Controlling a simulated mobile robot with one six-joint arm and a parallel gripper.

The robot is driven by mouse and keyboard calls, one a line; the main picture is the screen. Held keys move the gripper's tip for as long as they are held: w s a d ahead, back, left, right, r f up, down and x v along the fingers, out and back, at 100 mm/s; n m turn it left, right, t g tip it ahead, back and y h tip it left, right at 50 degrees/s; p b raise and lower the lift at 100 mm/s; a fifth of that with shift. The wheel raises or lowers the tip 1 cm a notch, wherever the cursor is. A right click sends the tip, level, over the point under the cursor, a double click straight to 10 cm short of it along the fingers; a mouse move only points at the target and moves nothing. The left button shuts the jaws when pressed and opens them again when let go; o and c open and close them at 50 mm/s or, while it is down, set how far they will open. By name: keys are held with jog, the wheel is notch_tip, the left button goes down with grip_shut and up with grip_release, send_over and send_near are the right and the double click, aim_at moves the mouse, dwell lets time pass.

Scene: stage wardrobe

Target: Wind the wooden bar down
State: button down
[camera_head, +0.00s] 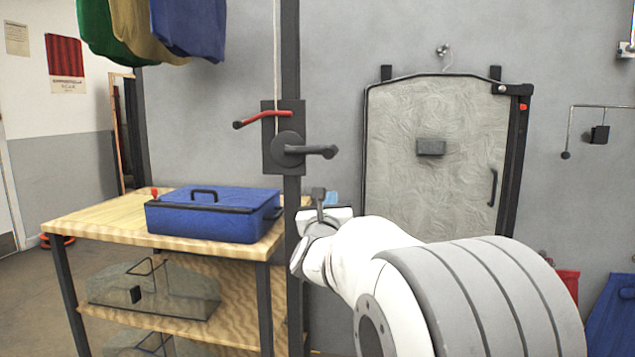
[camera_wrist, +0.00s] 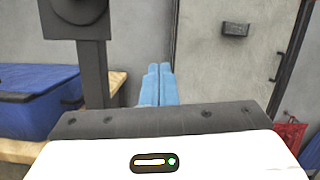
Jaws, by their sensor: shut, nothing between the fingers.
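A dark winch plate (camera_head: 270,160) is fixed to a black upright post (camera_head: 291,60). A grey crank handle (camera_head: 318,151) sticks out to the right from its round hub. A red lever (camera_head: 258,117) sits above it and slants down to the left. A pale rope (camera_head: 276,70) runs up from the winch out of frame. The wooden bar does not show in either view. My gripper (camera_wrist: 158,85) is shut and empty, its blue fingers together. In the head view it (camera_head: 331,198) is below the crank, apart from it. The wrist view shows part of the hub (camera_wrist: 78,8).
A wooden table (camera_head: 100,212) with a blue lidded box (camera_head: 205,222) stands left of the post. Green, tan and blue garments (camera_head: 188,25) hang at top left. A grey garment bag or panel (camera_head: 430,110) in a black frame is on the wall to the right.

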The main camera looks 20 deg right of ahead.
jog(key=r, duration=0.2)
jog(key=w+r, duration=0.1)
jog(key=r, duration=0.1)
jog(key=shift+w+r, duration=0.1)
jog(key=shift+r, duration=0.05)
jog(key=shift+d, duration=0.35)
